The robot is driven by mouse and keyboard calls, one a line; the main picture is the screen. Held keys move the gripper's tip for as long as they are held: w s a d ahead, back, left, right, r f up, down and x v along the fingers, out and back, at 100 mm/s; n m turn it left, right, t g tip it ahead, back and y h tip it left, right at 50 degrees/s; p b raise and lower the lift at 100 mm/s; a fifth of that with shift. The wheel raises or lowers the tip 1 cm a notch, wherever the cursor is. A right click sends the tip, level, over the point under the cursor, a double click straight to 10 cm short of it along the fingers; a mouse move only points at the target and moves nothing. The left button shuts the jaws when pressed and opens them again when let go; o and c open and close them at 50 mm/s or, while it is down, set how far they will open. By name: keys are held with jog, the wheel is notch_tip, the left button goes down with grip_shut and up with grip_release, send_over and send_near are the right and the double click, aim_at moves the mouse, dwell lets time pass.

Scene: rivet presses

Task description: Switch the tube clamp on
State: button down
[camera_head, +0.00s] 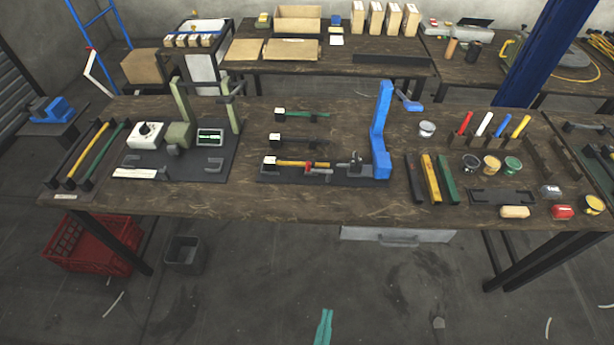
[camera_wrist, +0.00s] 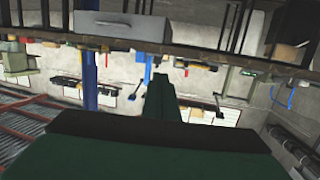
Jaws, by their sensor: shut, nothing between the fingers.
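On the work table, the blue press (camera_head: 380,130) stands at the right end of a dark base plate. A yellow tube (camera_head: 290,162) lies along the plate's front, with a small red piece (camera_head: 309,167) and a grey clamp-like part (camera_head: 352,162) near its right end. I cannot tell for certain which part is the tube clamp, or its switch state. My green gripper (camera_head: 324,313) is low in front of the table, well apart from the press, over the floor. Its shut, empty fingers also show in the wrist view (camera_wrist: 160,90).
A green press (camera_head: 181,130) with a white knob box (camera_head: 147,134) stands left on the table (camera_head: 250,203). Coloured bars, cups and handled tools lie right. A grey drawer (camera_head: 398,235) hangs under the front edge. A red crate (camera_head: 95,244) and grey bin (camera_head: 184,255) stand below left.

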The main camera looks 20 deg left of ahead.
aim_at(308, 168)
jog(key=w+a+r+y, duration=0.1)
jog(key=w+a, duration=0.3)
jog(key=w, duration=0.3)
jog(key=w+a+r+n+t+y, duration=0.1)
jog(key=w+a, duration=0.3)
jog(key=w, duration=0.4)
jog(key=w+a+r+n+y, duration=0.1)
jog(key=w+a+r, duration=0.1)
jog(key=w+a, duration=0.3)
jog(key=w, duration=0.3)
jog(key=shift+w+y, duration=0.15)
jog(key=shift+y, duration=0.15)
jog(key=shift+a+r, duration=0.1)
jog(key=x, duration=1.4)
jog(key=shift+w+r, duration=0.1)
jog(key=shift+r, duration=0.05)
jog(key=shift+a, duration=0.1)
